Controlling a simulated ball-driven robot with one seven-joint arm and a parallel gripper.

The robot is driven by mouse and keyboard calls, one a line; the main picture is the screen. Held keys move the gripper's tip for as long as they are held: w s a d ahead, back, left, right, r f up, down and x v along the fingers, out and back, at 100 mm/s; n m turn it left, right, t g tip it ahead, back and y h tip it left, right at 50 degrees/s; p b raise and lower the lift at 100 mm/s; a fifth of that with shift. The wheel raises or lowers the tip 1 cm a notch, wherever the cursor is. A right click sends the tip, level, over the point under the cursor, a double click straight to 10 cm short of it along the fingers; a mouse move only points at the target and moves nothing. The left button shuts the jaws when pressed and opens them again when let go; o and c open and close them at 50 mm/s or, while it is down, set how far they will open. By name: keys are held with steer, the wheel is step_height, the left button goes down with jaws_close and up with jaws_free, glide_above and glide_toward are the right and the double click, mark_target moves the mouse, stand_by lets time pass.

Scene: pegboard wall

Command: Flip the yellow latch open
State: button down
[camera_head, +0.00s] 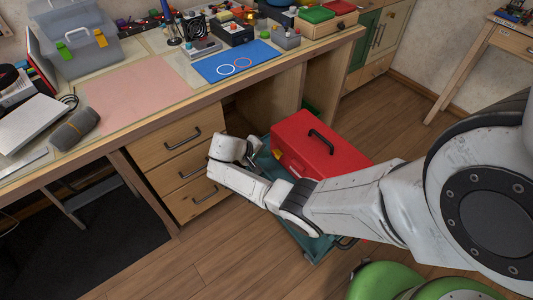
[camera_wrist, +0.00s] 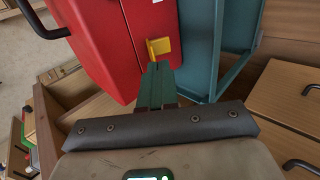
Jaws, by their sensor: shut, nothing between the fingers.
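A red toolbox (camera_head: 318,148) with a black handle sits on a teal cart (camera_head: 308,243) in front of the desk. Its yellow latch (camera_wrist: 158,47) shows on the box's side in the wrist view. A small part of the latch also shows in the head view (camera_head: 281,156). My gripper (camera_wrist: 157,70) is shut and empty, with its green fingers pointing at the latch. The fingertips are just below the latch in the wrist view; I cannot tell whether they touch it. In the head view my wrist and arm hide most of the gripper.
The wooden desk (camera_head: 130,137) with drawers (camera_head: 180,170) stands close to my wrist on the left. A grey clear-lidded case (camera_head: 83,52) with a green and a yellow latch stands on it. The teal cart's raised edge (camera_wrist: 232,70) is right of the fingers in the wrist view.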

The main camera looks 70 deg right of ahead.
steer(key=p+v, duration=0.1)
steer(key=v, duration=0.8)
steer(key=shift+w+a, duration=0.15)
steer(key=shift+a, duration=0.15)
steer(key=s+a+n+t+y+p, duration=0.2)
steer(key=a+y+p, duration=0.15)
steer(key=a, duration=0.85)
steer(key=s+a+r+n+t+y+p, duration=0.3)
steer(key=s+a+r+p, duration=0.4)
steer(key=s+a+r, duration=0.5)
steer(key=s+r+n+y, duration=0.1)
steer(key=s+r, duration=0.1)
steer(key=s, duration=0.1)
steer(key=shift+s+r+t, duration=0.3)
steer(key=shift+r+t, duration=0.1)
steer(key=shift+d, duration=0.1)
stand_by(0.4)
